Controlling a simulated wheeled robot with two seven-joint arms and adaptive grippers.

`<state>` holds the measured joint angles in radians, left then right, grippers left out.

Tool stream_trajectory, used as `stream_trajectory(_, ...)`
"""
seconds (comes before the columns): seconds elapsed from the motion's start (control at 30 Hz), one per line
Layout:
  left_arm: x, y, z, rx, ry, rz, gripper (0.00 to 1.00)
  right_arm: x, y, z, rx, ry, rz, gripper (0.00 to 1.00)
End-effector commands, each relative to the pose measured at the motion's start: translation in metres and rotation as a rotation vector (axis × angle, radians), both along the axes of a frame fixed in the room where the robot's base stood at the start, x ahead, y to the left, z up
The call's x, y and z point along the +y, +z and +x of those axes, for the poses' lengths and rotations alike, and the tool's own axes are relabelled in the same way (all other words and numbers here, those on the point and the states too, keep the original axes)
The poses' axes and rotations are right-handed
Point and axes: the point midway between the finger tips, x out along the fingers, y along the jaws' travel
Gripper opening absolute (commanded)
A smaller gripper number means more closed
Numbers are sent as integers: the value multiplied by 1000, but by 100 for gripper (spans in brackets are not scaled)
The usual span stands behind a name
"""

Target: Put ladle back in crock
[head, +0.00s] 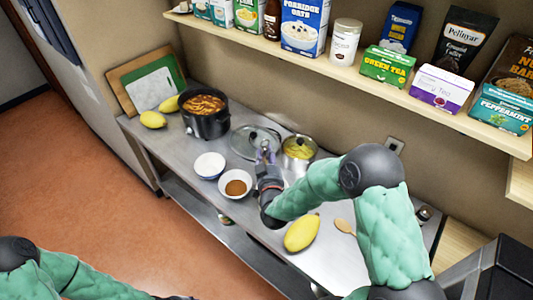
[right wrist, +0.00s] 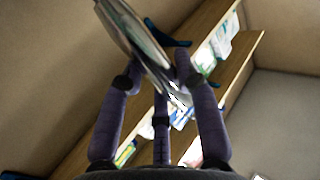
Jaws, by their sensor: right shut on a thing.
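My right gripper (head: 265,152) is over the middle of the counter, shut on a glass lid with a metal rim (head: 247,142). In the right wrist view the lid (right wrist: 135,35) shows nearly edge-on and tilted, between the fingers (right wrist: 160,90). A black pot (head: 205,124) with red-orange stew stands to the left of the lid; I cannot tell whether it is the crock. I cannot make out a ladle in either view. My left arm enters at the bottom left; its gripper is out of frame.
A steel pot (head: 299,160) with yellow food stands just right of the lid. A white bowl (head: 209,166), a bowl of brown food (head: 236,184), a yellow fruit (head: 301,233) and a wooden spoon (head: 345,228) are on the counter. A loaded shelf (head: 340,66) hangs above.

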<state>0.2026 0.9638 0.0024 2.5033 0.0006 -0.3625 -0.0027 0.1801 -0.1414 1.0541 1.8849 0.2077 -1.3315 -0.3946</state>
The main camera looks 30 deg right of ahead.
Motion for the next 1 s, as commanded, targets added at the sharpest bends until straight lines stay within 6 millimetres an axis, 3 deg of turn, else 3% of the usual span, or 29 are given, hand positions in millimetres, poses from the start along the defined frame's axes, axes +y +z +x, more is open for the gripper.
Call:
stream_trajectory(0.6, 0, -28, 0, 0, 0, 0, 40, 0, -43, 0, -1, 0, 0, 0)
stream_trajectory(1.0, 0, -34, 0, 0, 0, 0, 40, 0, -54, 0, -1, 0, 0, 0)
